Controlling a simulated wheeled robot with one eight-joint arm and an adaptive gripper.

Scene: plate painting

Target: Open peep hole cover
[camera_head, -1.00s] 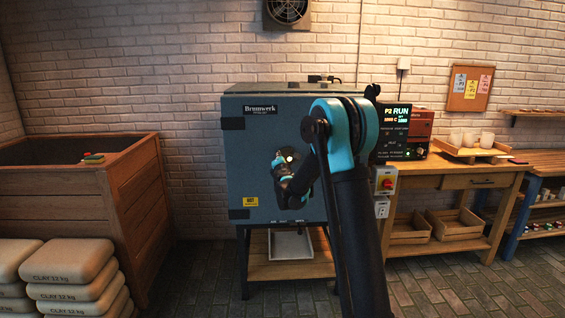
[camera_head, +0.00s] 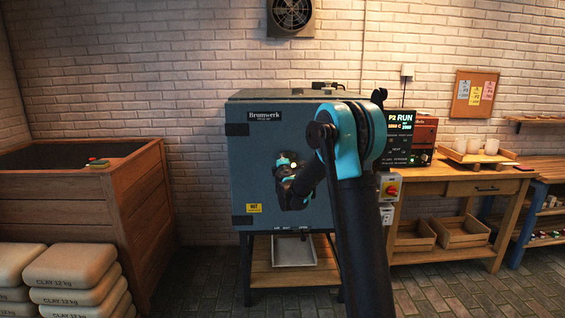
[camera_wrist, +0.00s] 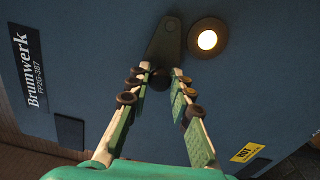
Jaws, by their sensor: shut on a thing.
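The kiln (camera_head: 262,130) is a grey-blue box with a Brumwerk label. In the wrist view its round peep hole (camera_wrist: 207,40) is uncovered and glows bright orange-white inside a brass ring. The dark tapered peep hole cover (camera_wrist: 166,38) hangs swung aside, just left of the hole.
A yellow hot-warning label (camera_head: 254,208) is low on the kiln front. A control box (camera_head: 398,135) stands right of the kiln on a wooden bench (camera_head: 470,183) with white cups. A wooden bin (camera_head: 120,200) and clay bags (camera_head: 75,270) stand at left.

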